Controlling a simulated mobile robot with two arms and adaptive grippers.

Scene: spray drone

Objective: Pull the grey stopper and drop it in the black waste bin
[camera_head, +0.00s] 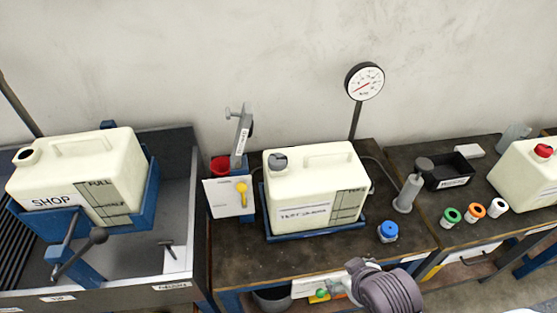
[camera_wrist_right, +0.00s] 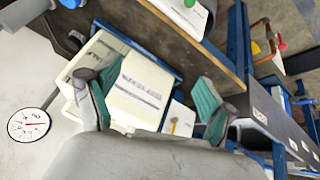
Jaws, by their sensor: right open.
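The grey stopper (camera_head: 279,160) sits in the filler neck of the cream tank labelled TEST (camera_head: 310,212), at the tank's top left corner. The tank stands upright in a blue tray on the middle bench. A small black open box (camera_head: 449,174) with a label stands on the right bench; I cannot read whether it is the waste bin. My right gripper (camera_wrist_right: 155,100) is open and empty, with the tank (camera_wrist_right: 140,87) beyond its fingers in the wrist view. I cannot make out the stopper there. In the head view my right arm is at the bottom, in front of the bench. My left gripper is out of view.
A gauge on a post (camera_head: 365,81) stands behind the tank. A blue cap (camera_head: 388,230) and a grey cylinder (camera_head: 408,193) stand right of it. A dark round container (camera_head: 273,299) shows below the bench.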

